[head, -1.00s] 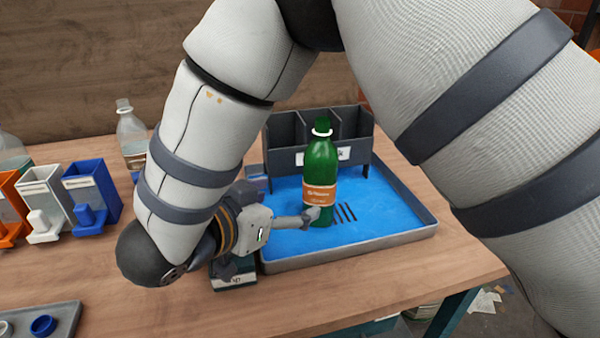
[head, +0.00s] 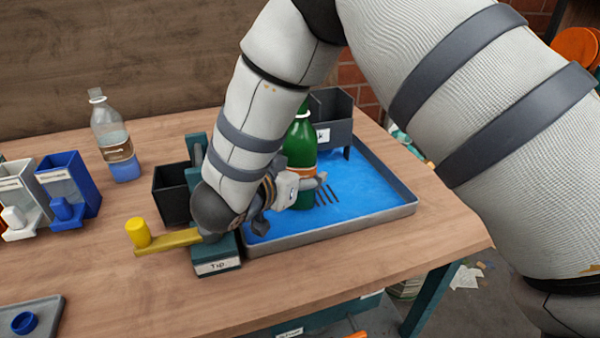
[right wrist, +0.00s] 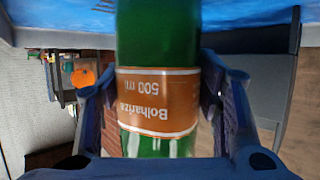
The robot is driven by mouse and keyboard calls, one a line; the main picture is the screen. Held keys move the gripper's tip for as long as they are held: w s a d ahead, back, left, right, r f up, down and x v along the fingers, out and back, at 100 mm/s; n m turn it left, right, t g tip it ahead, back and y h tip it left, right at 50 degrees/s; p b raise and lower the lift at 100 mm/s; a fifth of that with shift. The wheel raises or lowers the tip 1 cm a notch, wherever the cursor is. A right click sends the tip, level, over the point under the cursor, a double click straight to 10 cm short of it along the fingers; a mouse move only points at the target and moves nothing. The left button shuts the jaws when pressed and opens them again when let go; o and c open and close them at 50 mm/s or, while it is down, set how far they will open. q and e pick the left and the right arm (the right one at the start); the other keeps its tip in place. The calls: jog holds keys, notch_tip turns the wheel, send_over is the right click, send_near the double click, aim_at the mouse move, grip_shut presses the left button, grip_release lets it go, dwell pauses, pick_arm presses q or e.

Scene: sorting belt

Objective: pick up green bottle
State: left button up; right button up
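The green bottle (head: 302,150) with an orange-brown label stands upright in the blue-floored tray (head: 335,238). In the right wrist view the bottle (right wrist: 158,95) fills the middle, its label upside down, its top and base cut off. My right gripper (head: 308,188) reaches in from the left at the bottle's label height. The bottle shows no lift off the tray. My left gripper is not in view.
A dark divided bin (head: 330,105) stands behind the bottle. Left of the tray are a teal stand marked "Tap" (head: 217,267) with a yellow-knobbed lever (head: 165,242), a black box (head: 172,195), a clear bottle (head: 112,140) and a blue holder (head: 70,185).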

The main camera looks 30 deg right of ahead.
jog(key=shift+c, duration=0.9)
